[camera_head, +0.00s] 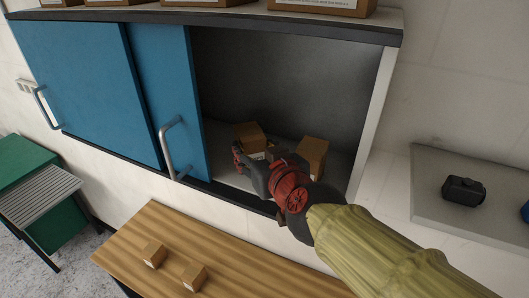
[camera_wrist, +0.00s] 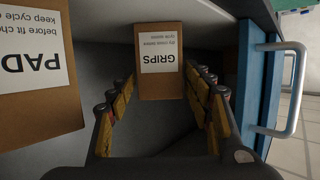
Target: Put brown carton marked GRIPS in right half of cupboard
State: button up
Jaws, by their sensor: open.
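The brown carton marked GRIPS (camera_wrist: 161,86) stands in the open right half of the cupboard (camera_head: 373,118). Its label faces my wrist camera and reads upside down. In the head view the carton (camera_head: 248,134) is partly hidden behind my gripper (camera_head: 254,160). My gripper (camera_wrist: 165,80) is open inside the cupboard, with one finger on each side of the carton and a visible gap at the fingers. The cupboard floor is at the top of the wrist view.
A carton marked PAD (camera_wrist: 38,105) stands close beside, at the right in the head view (camera_head: 313,156). Blue sliding doors (camera_head: 85,85) with a handle (camera_head: 170,148) cover the left side. Two small cartons (camera_head: 153,254) (camera_head: 194,277) sit on the wooden bench (camera_head: 130,240).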

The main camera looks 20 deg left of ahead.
jog(key=p+v, duration=0.2)
jog(key=v, duration=0.5)
jog(key=shift+p, duration=0.35)
jog(key=shift+w, duration=0.1)
